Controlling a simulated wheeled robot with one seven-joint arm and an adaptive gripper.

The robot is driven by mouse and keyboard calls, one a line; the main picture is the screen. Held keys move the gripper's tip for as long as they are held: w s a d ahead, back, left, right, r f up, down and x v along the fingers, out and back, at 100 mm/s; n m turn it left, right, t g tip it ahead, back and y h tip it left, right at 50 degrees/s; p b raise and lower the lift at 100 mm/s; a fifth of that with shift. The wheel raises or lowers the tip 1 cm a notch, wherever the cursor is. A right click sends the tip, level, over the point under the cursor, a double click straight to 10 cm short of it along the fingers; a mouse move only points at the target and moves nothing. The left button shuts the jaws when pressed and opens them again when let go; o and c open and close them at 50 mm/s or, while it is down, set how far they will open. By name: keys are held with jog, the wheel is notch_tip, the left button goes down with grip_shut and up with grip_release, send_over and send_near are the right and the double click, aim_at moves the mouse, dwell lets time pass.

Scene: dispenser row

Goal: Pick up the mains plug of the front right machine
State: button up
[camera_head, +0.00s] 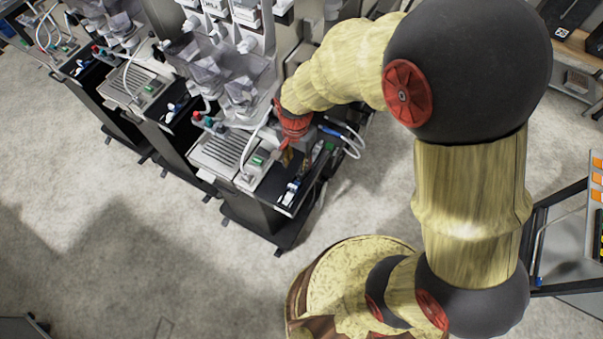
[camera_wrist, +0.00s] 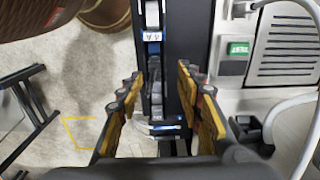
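The front right machine (camera_head: 228,152) has a slatted drip tray and a dark side shelf (camera_head: 266,192). My gripper (camera_head: 288,157) is over that shelf, pointing down. In the wrist view my gripper (camera_wrist: 164,100) is open, its two yellow-and-black fingers well apart. Between and beyond them is a narrow dark strip with small grey, white and blue pieces (camera_wrist: 153,42) in a row. A dark grey piece (camera_wrist: 156,92) lies between the fingers; I cannot tell whether it is the mains plug. No finger visibly grips anything.
A white hose (camera_wrist: 297,120) curves at the right of the wrist view, near the slatted tray (camera_wrist: 287,45) and a green label (camera_wrist: 238,48). Pale and blue hoses (camera_head: 347,138) stand behind my gripper. More machines (camera_head: 135,85) stand to the left. The floor in front is clear.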

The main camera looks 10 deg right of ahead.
aim_at(301, 172)
jog(key=f, duration=0.5)
jog(key=d+f, duration=0.1)
jog(key=f, duration=0.1)
jog(key=shift+d+f+b, duration=0.1)
jog(key=shift+f+b, duration=0.25)
jog(key=shift+b, duration=0.05)
jog(key=c, duration=0.4)
grip_shut()
